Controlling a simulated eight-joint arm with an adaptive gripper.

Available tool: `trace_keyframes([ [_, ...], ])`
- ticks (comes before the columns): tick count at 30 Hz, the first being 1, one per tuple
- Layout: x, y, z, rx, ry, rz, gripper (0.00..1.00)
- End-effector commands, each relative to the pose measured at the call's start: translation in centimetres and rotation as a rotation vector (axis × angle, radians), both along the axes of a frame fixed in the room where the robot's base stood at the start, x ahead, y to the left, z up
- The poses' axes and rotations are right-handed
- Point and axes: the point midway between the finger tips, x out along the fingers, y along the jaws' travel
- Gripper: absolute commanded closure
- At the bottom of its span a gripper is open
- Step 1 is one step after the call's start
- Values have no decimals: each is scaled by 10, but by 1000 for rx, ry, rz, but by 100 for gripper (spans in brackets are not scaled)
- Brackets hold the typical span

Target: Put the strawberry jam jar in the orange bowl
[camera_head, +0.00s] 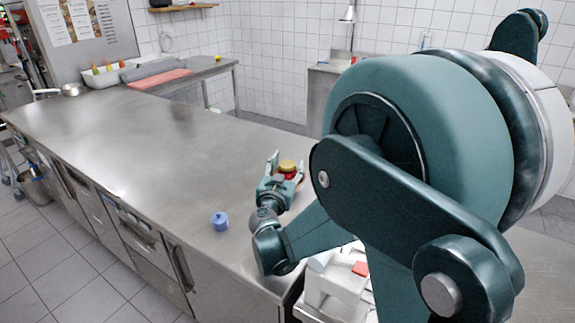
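A small jar with a gold lid (287,165) and a dark red body, which looks like the strawberry jam jar, is at the right part of the steel counter. My gripper (284,170) is at the jar, with one finger at its left and the other near its lower right. I cannot tell whether the fingers touch it, or whether the jar stands on the counter or is held above it. A bit of reddish orange shows just right of the jar; I cannot tell whether it is the orange bowl. No bowl shows clearly, and my arm hides the area to the right.
A small blue lidded object (220,221) stands on the counter (130,150) near its front edge, left of my wrist. The counter's middle and left are bare. A pan (71,89), a white container (102,76) and a pink board (160,79) are at the far end.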

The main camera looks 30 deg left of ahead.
Motion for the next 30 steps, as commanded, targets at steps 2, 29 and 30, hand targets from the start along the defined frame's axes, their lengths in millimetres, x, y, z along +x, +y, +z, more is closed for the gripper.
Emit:
trace_keyframes([
  [2,0,0,0,0,0,0,52],
  [29,-29,-10,53,0,0,0,52],
  [30,-28,-10,58,0,0,0,52],
])
